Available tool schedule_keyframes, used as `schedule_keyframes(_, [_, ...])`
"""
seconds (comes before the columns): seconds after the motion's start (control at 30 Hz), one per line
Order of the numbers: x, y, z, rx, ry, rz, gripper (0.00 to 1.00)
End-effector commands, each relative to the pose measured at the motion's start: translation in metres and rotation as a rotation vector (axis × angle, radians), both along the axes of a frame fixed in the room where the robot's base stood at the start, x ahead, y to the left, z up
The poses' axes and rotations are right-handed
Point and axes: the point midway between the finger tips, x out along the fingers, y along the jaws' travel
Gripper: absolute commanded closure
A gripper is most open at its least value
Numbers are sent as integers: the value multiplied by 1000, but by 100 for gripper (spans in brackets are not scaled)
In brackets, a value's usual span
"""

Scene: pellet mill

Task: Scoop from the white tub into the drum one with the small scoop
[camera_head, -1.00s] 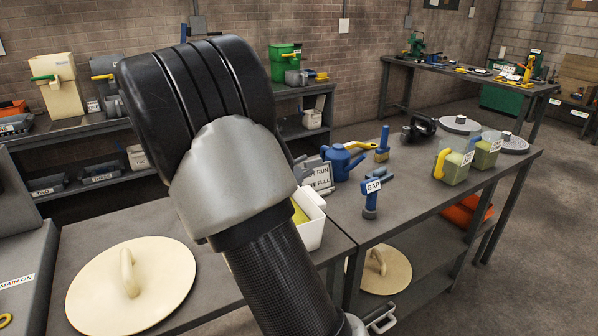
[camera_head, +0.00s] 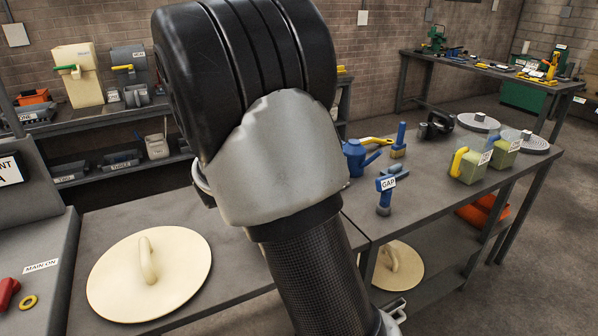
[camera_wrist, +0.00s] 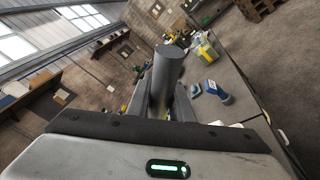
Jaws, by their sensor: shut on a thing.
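My gripper (camera_wrist: 165,112) shows in the wrist view, shut on a dark grey cylindrical thing (camera_wrist: 168,72) that looks like the handle of the small scoop. Its bowl is not clearly seen. In the head view my arm fills the middle and hides the gripper and the white tub. A pale edge (camera_wrist: 235,125) beside the gripper in the wrist view may be part of the tub, but I cannot tell. I cannot pick out drum one in either view.
A round cream lid (camera_head: 118,280) lies on the near bench. A blue CAP tool (camera_head: 385,194), a blue can (camera_head: 356,160) and green containers (camera_head: 468,166) stand on the right bench (camera_head: 425,205). A second cream lid (camera_head: 408,272) lies below.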

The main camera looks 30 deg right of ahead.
Motion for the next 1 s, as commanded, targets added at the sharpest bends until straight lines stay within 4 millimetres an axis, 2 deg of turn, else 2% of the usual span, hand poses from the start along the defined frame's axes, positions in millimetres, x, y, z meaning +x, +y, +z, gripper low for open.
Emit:
schedule_keyframes(0.03, [-2,0,-38,-4,35,-2,100])
schedule_keyframes(0.07, [-1,0,-48,-4,34,-2,100])
schedule_keyframes(0.1, [-1,-1,-45,-2,21,-2,100])
schedule_keyframes(0.17, [-1,0,-9,2,1,-2,100])
schedule_keyframes(0.2, [-1,0,-1,2,7,-1,100])
schedule_keyframes(0.23, [-1,0,-11,0,19,-1,100])
schedule_keyframes(0.3, [-1,-1,-48,-4,33,-3,100])
schedule_keyframes(1.0, [-1,0,-45,-1,17,-2,100])
